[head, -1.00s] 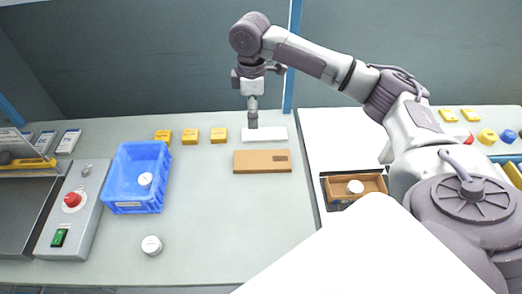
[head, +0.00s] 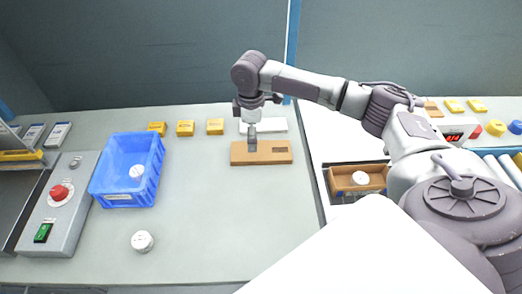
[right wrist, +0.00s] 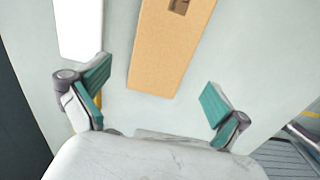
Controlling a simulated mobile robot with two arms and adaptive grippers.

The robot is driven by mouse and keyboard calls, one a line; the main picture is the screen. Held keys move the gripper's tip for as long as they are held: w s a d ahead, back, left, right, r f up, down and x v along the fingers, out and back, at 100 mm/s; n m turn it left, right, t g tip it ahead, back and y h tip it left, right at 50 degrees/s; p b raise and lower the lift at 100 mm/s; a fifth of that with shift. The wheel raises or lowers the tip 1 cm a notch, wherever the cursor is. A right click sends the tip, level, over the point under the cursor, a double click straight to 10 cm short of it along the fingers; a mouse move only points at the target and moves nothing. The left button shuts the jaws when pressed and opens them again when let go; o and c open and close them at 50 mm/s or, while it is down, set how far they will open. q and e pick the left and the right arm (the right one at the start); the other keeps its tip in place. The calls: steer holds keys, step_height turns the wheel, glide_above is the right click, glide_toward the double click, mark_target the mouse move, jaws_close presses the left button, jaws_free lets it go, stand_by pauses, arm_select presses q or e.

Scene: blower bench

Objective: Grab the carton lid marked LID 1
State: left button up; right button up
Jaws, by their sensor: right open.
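A flat brown cardboard piece (head: 275,157) with a dark rectangular mark lies on the bench; it also shows in the right wrist view (right wrist: 168,50). A flat white piece (head: 276,125) lies just behind it and shows at the upper left of the wrist view (right wrist: 80,28). No LID 1 lettering is readable on either. My right gripper (head: 252,149) points down over the left part of the brown piece. In the wrist view its teal-padded fingers (right wrist: 155,82) are open and apart, with the brown piece between and beyond them. The left gripper is not in view.
A blue bin (head: 99,186) with a white round item stands left. Another white round item (head: 142,241) lies in front. Several yellow blocks (head: 186,127) line the back. An open brown carton (head: 337,182) holds a white item at right. A control box (head: 66,220) sits far left.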

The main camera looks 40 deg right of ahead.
mark_target(261, 152)
steer(key=shift+a+f+p, duration=0.15)
steer(key=shift+f+p, duration=0.35)
steer(key=shift+f, duration=2.55)
steer(key=c, duration=0.9)
